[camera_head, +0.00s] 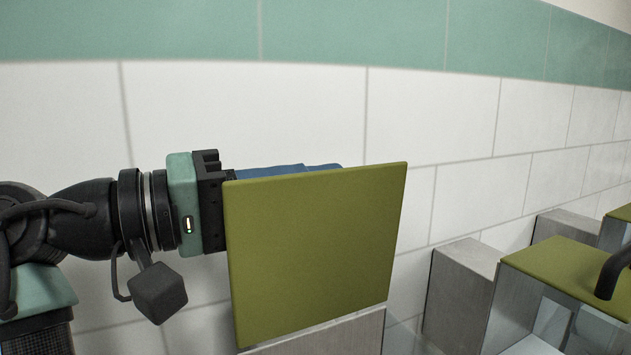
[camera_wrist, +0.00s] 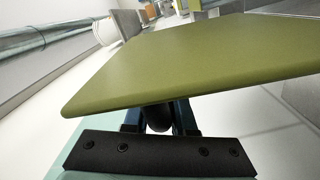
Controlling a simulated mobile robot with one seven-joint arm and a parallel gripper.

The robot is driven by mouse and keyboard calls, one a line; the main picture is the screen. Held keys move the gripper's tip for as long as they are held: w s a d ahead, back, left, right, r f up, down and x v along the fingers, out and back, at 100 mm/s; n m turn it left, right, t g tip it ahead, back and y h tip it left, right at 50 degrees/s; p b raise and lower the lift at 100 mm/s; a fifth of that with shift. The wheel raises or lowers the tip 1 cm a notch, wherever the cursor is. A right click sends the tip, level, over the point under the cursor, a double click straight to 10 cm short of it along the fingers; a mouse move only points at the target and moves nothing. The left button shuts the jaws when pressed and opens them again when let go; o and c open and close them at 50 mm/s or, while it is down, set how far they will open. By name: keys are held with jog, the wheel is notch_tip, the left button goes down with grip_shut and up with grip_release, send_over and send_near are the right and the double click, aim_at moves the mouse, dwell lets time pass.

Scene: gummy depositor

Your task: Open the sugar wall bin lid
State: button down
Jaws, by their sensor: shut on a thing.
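The olive-green lid (camera_head: 315,255) stands near upright in the head view, its broad face toward the camera. It sits above a grey metal bin (camera_head: 335,337) and no label shows on it. My gripper (camera_head: 300,169) is behind the lid, with only its blue fingers showing above the lid's top edge. In the wrist view the lid (camera_wrist: 200,65) spans the picture above the gripper. There the gripper (camera_wrist: 158,120) is shut on a dark handle (camera_wrist: 158,115) on the lid's far side, mostly hidden by the lid.
A neighbouring bin with a flat olive-green lid (camera_head: 560,270) and dark handle (camera_head: 614,270) stands at the right. Grey metal blocks (camera_head: 462,290) stand near the wall. The white tiled wall (camera_head: 290,115) runs close behind my arm and the lid.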

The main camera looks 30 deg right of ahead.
jog(key=shift+d+f, duration=0.1)
jog(key=shift+f, duration=0.3)
jog(key=c, duration=1)
grip_release()
jog(key=shift+o, duration=1.1)
jog(key=shift+w+r, duration=0.1)
jog(key=shift+w, duration=0.1)
jog(key=w+a+b, duration=0.1)
jog(key=a+b, duration=0.4)
jog(key=a, duration=0.8)
jog(key=shift+w+b, duration=0.25)
jog(key=shift+b, duration=0.15)
jog(key=shift+s, duration=0.1)
